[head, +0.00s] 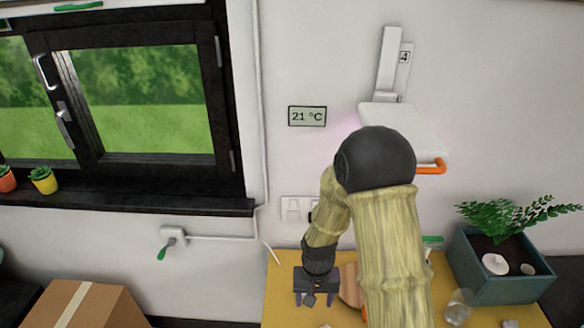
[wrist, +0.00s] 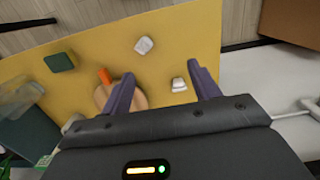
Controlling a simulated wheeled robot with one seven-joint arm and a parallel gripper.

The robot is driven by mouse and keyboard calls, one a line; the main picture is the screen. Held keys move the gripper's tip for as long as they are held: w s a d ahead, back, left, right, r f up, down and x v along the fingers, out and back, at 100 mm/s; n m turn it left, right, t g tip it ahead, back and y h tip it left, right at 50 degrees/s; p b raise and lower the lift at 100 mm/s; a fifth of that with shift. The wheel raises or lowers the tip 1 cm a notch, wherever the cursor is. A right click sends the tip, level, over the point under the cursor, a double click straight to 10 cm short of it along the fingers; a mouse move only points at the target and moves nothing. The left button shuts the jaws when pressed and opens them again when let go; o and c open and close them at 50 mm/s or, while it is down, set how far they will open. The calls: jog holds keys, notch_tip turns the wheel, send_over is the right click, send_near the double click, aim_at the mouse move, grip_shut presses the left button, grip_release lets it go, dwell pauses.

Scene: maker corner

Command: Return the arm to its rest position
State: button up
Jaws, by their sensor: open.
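My arm reaches down over the yellow table (head: 283,318) from the near side, with its dark elbow joint and tan links in front of the wall. My gripper (head: 314,298) is above the left part of the table. Its two purple fingers are spread apart in the wrist view (wrist: 161,78), with nothing held between them. A round wooden piece (head: 349,286) lies partly hidden behind the arm. In the wrist view it shows beyond the left finger, with an orange piece (wrist: 105,76) by it.
A green block (wrist: 59,62) and two small whitish pieces (wrist: 144,45) (wrist: 178,85) lie on the table. A planter (head: 500,288) and a clear glass (head: 457,306) stand at the right. A cardboard box (head: 85,305) is at the left. A white wall unit (head: 405,125) juts out behind the elbow.

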jog(key=s+d+r+t, duration=0.1)
jog(key=s+d+r, duration=0.3)
jog(key=r, duration=0.4)
jog(key=s+d+r+t, duration=0.2)
jog(key=s+d+r, duration=0.2)
jog(key=r, duration=0.3)
jog(key=shift+d+r, duration=0.4)
jog(key=shift+d, duration=0.4)
